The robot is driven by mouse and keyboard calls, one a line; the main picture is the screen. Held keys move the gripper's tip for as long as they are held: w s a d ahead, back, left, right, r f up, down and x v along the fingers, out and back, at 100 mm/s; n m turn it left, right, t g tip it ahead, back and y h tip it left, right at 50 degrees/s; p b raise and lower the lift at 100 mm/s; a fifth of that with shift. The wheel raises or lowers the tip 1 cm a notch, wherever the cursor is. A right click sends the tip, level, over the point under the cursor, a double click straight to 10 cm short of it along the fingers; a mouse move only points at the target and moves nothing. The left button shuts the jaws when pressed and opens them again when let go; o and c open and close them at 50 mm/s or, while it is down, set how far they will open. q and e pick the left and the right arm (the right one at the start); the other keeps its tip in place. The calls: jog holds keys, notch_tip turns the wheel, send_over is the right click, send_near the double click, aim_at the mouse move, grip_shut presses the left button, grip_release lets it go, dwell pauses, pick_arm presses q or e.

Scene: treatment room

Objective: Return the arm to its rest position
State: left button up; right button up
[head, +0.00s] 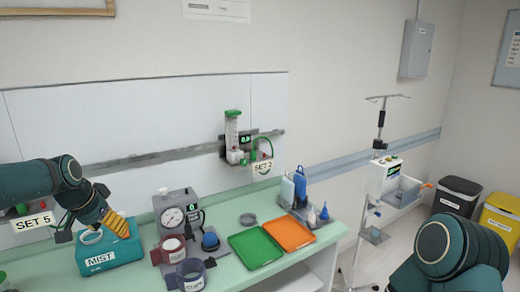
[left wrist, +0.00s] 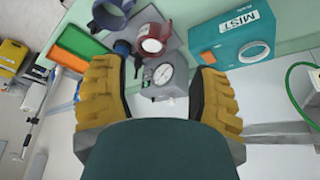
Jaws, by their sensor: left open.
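My left gripper (head: 113,226) hangs over the counter at the left in the head view, just above and beside the teal MIST box (head: 108,256). In the left wrist view its two yellow-padded fingers (left wrist: 156,95) stand wide apart with nothing between them. Beyond the fingers I see the grey gauge unit (left wrist: 165,76) and the MIST box (left wrist: 232,38). My right arm shows only as a dark green rounded link at the lower right of the head view; its gripper is out of view.
A wall rail with a flowmeter (head: 232,135) runs behind. An IV stand (head: 381,135) and bins are at right.

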pick_arm(q)
jog(key=w+d+f+h, duration=0.1)
jog(key=d+f, duration=0.4)
jog(key=f, duration=0.3)
jog(key=w+d+f, duration=0.1)
jog(key=d+f, duration=0.3)
jog(key=f, duration=0.4)
jog(key=s+d+f+n+g+h, duration=0.1)
jog(key=s+d+f, duration=0.45)
jog(key=f, duration=0.25)
jog(key=s+d+f+n+g, duration=0.1)
jog(key=s+d+f+n, duration=0.1)
jog(key=s+d+f, duration=0.4)
jog(key=s+d+f+n, duration=0.1)
jog(key=s+d+f, duration=0.6)
jog(key=s, duration=0.4)
jog(key=shift+f+n+h+b, duration=0.2)
jog(key=shift+n+h+b, duration=0.15)
jog(key=shift+n+h, duration=0.05)
pick_arm(e)
jog(key=shift+w+f, duration=0.5)
